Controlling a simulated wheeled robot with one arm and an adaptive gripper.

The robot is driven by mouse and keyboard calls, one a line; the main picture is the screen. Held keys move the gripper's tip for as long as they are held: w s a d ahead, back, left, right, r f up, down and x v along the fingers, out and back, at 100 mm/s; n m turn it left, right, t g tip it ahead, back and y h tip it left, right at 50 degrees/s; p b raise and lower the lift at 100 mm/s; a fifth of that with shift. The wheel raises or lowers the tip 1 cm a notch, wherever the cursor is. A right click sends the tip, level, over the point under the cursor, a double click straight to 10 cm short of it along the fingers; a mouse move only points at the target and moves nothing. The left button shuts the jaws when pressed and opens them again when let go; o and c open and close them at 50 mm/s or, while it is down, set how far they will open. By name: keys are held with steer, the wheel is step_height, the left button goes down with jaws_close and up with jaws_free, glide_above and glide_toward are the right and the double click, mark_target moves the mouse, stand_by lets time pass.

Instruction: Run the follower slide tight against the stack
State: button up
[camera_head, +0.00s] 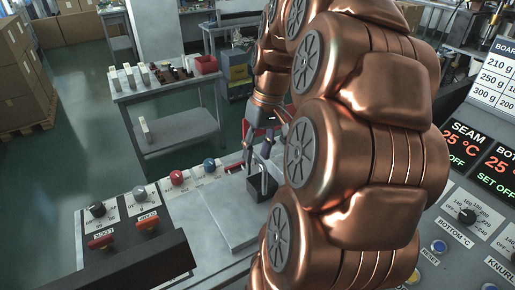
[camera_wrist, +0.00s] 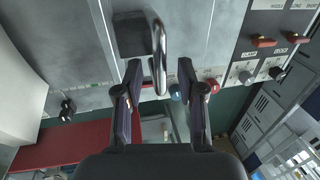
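The follower slide appears to be the dark block (camera_head: 262,186) with an upright metal loop handle, on the pale metal bench plate, left of my arm in the head view. In the wrist view the dark block (camera_wrist: 129,37) is at top centre, with its shiny handle (camera_wrist: 159,55) beside it. My gripper (camera_wrist: 160,70) is open. Its two fingers are apart, with the lower part of the handle between them, nearer the left finger; contact is not clear. In the head view my gripper (camera_head: 263,140) is above the block, partly hidden by my arm. I cannot make out the stack.
A red knob (camera_head: 177,178), a blue knob (camera_head: 209,165) and red switches (camera_head: 147,222) line the bench's left side. A control panel with heat displays (camera_head: 468,140) stands at right. A side table (camera_head: 175,87) holds several white pieces and a red bin (camera_head: 206,64).

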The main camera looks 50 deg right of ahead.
jaws_close()
stand_by(0.3)
stand_by(0.4)
